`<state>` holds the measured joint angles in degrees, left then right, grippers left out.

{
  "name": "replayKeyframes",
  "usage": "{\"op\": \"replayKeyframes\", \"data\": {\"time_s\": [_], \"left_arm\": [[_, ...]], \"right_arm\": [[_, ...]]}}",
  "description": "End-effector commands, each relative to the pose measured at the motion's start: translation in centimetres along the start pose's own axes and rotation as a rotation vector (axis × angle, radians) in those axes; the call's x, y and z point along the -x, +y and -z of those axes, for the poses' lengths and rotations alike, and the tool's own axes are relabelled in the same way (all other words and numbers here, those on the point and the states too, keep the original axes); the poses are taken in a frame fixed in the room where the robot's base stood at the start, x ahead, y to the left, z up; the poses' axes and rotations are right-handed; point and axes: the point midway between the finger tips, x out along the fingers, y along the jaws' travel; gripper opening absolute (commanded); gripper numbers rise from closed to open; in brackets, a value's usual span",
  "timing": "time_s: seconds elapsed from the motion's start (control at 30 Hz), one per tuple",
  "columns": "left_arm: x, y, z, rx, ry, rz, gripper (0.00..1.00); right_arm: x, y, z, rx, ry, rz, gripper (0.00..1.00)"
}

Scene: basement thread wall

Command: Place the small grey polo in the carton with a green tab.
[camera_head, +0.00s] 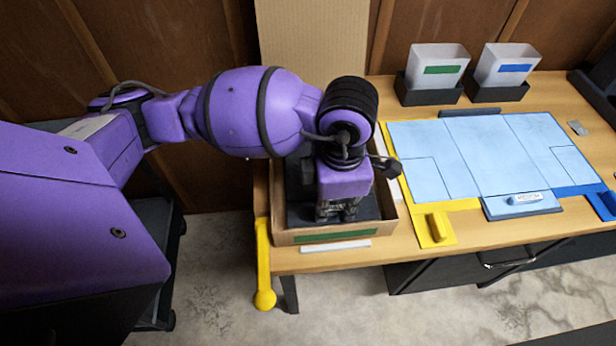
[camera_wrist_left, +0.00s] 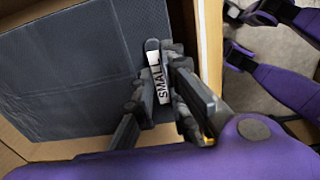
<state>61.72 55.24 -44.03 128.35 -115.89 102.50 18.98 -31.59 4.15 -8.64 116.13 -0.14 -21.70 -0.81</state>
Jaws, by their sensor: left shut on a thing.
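The small grey polo is a flat, dark grey folded piece (camera_wrist_left: 80,70) lying in the carton, with a grey clip labelled SMALL (camera_wrist_left: 157,82) on its edge. In the head view my arm covers part of it, and dark cloth shows (camera_head: 297,195) left of the gripper. The carton (camera_head: 388,222) has a green tab (camera_head: 335,236) on its front wall. My left gripper (camera_head: 337,212) points down inside the carton. In the left wrist view its fingers (camera_wrist_left: 162,92) are shut on the labelled clip at the polo's edge. My right gripper is out of view.
A light blue folding board (camera_head: 490,155) with yellow and blue handles lies right of the carton. Two translucent bins with green (camera_head: 440,58) and blue (camera_head: 512,58) labels stand behind it. A yellow lever (camera_head: 263,270) hangs at the table's left front. A tall cardboard panel (camera_head: 312,40) stands behind.

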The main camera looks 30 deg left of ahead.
Motion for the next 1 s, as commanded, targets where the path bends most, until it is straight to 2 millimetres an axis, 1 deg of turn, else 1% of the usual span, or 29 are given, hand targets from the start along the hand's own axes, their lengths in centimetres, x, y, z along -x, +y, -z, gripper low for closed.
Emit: {"op": "replayKeyframes", "data": {"time_s": [0.03,0.13,0.4,0.53,0.57,0.6,0.87,1.0], "left_arm": [[-0.9,-0.1,0.1,0.0,0.002,0.001,0.0],[-2.2,-0.1,0.0,-0.001,0.0,-0.001,0.0],[-2.4,0.0,0.0,-0.002,-0.001,-0.003,0.0],[-2.8,-0.1,0.1,-0.002,0.0,-0.002,0.0],[-2.8,-0.1,0.1,-0.002,0.0,-0.001,0.16],[-2.7,-0.1,0.1,-0.002,0.0,-0.001,0.2],[-2.7,-0.1,0.1,-0.002,0.0,-0.002,0.2],[-1.9,0.0,0.0,-0.002,-0.003,-0.004,0.2]], "right_arm": [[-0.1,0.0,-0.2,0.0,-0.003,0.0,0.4],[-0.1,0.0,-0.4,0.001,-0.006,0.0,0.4],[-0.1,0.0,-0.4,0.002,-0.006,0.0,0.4],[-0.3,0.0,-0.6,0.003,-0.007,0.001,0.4],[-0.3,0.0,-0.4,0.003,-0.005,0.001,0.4],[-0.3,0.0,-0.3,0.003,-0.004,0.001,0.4],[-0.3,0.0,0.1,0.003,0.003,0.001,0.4],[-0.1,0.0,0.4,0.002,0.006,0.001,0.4]]}}
